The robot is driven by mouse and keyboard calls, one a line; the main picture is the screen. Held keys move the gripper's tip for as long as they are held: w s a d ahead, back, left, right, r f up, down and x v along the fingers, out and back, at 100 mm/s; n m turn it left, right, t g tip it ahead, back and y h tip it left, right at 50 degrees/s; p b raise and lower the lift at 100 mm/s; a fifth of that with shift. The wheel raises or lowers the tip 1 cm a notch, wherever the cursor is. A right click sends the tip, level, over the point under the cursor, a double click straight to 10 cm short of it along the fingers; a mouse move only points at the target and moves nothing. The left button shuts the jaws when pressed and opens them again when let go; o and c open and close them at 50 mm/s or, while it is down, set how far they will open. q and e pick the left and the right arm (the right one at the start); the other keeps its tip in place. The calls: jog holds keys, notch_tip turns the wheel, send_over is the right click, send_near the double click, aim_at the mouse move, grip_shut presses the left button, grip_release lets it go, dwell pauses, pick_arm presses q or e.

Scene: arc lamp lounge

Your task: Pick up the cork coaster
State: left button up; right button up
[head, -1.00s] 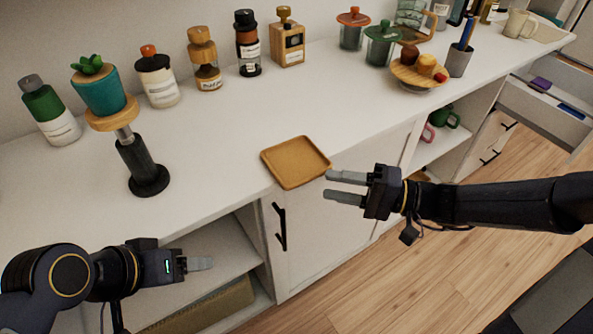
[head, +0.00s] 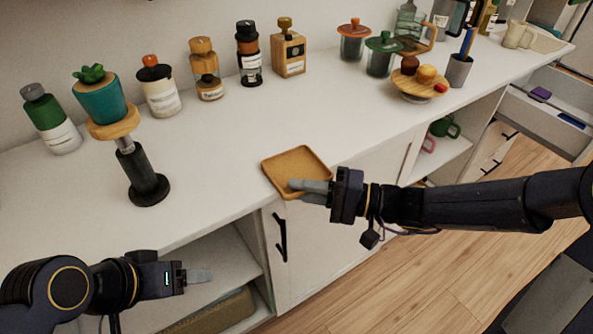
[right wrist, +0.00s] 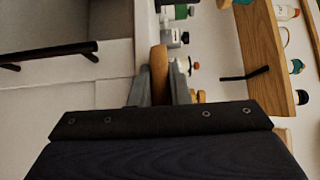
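The cork coaster (head: 290,166) is a tan rounded square with a raised rim. My right gripper (head: 306,192) is at that near corner, one finger over the coaster and the other lower, in front of the edge. In the right wrist view the coaster's edge (right wrist: 158,72) shows between the two fingers (right wrist: 160,90), with a slight gap on the right side; contact is unclear. My left gripper (head: 200,276) is low at the left, by the open shelf, away from the coaster; its fingers overlap in view.
A plant pot (head: 101,101) on a dark-stemmed stand (head: 147,188) is left of the coaster. Bottles and jars line the back. A wooden stand (head: 410,90) with small items is at the right. A black door handle (head: 281,238) is below the coaster. The counter behind the coaster is clear.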

grip_shut()
